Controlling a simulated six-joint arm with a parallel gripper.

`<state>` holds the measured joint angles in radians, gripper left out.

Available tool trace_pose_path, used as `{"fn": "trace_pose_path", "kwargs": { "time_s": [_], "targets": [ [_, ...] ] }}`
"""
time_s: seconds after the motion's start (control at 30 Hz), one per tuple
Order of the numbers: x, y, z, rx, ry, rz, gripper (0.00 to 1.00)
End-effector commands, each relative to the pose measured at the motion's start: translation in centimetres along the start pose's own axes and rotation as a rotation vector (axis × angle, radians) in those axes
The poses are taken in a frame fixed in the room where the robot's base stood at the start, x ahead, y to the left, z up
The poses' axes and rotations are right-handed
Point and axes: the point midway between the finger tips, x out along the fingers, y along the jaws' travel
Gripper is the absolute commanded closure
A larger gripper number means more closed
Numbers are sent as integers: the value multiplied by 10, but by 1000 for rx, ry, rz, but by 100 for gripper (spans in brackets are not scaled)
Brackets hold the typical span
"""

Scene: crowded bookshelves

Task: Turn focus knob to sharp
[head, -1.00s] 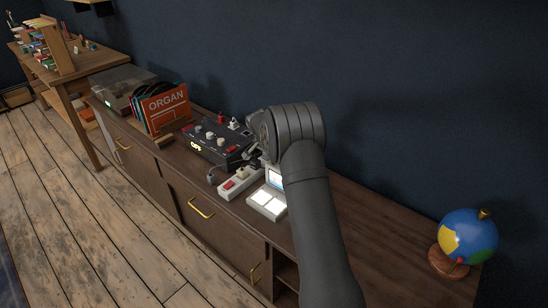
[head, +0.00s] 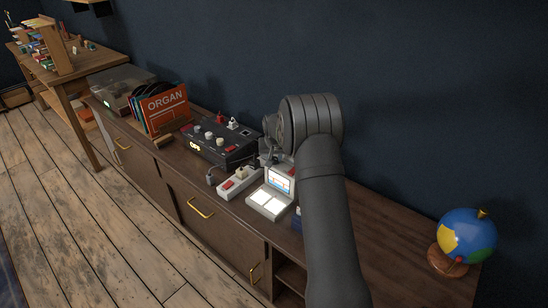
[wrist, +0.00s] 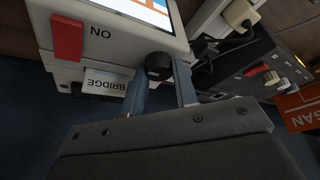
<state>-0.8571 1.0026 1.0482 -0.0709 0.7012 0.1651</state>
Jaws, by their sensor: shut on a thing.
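A small white device (head: 266,204) with a tilted lit screen (head: 281,181) and two bright panels sits on the cabinet top. The wrist view shows its white housing (wrist: 90,42) close up, with a red switch marked ON and a BRIDGE label (wrist: 104,83). A round black knob (wrist: 158,64) sticks out from the housing's side below the screen. My gripper (wrist: 161,76) is shut on this knob, one finger on either side. In the head view my gripper is mostly hidden behind my arm. The screen's sharpness is too small to judge.
A power strip (head: 240,182) with a red switch lies left of the device. A black control box (head: 220,145) with several knobs stands behind it. Orange ORGAN record sleeves (head: 165,107) stand further left. A globe (head: 467,236) stands at the right, with bare cabinet top between.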

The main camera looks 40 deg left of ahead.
Motion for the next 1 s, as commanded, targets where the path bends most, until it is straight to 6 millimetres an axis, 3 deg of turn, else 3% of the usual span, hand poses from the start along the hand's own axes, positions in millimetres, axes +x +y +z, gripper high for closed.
{"fn": "trace_pose_path", "kwargs": {
  "time_s": [0.6,0.63,0.73,1.0],
  "targets": [
    [0,0,1,-45,-3,-19,96],
    [0,0,1,-45,-3,-19,71],
    [0,0,1,-45,-2,-18,52],
    [0,0,0,-45,-1,-18,52]
  ]
}}
